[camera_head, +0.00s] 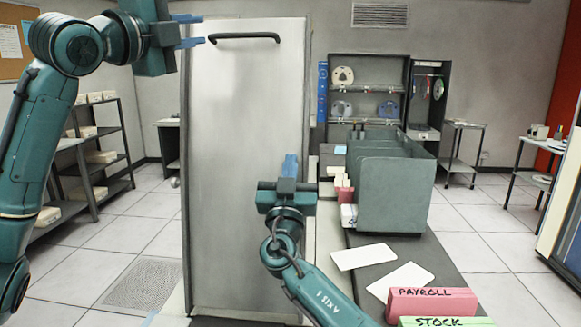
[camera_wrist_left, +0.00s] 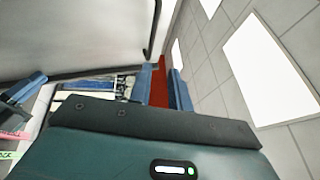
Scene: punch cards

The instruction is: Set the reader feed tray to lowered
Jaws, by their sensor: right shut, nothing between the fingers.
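A tall pale panel (camera_head: 247,150), which looks like the reader feed tray, stands upright in front of me with a dark bar handle (camera_head: 245,37) across its top. My left gripper (camera_head: 190,31) is open and empty at the panel's upper left, its fingers pointing toward the handle's left end. In the left wrist view, the left gripper (camera_wrist_left: 161,92) shows a gap between its blue fingers, and the handle (camera_wrist_left: 153,30) lies above them, apart. My right gripper (camera_head: 290,167) is shut and empty, low in front of the panel's right edge. The panel hides what is behind it.
A grey-green card rack (camera_head: 395,195) stands on the dark counter at right, with white cards (camera_head: 363,256) and a pink PAYROLL block (camera_head: 430,303) and green STOCK block (camera_head: 445,322) nearer me. Shelves (camera_head: 100,150) stand at far left. The floor left of the panel is clear.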

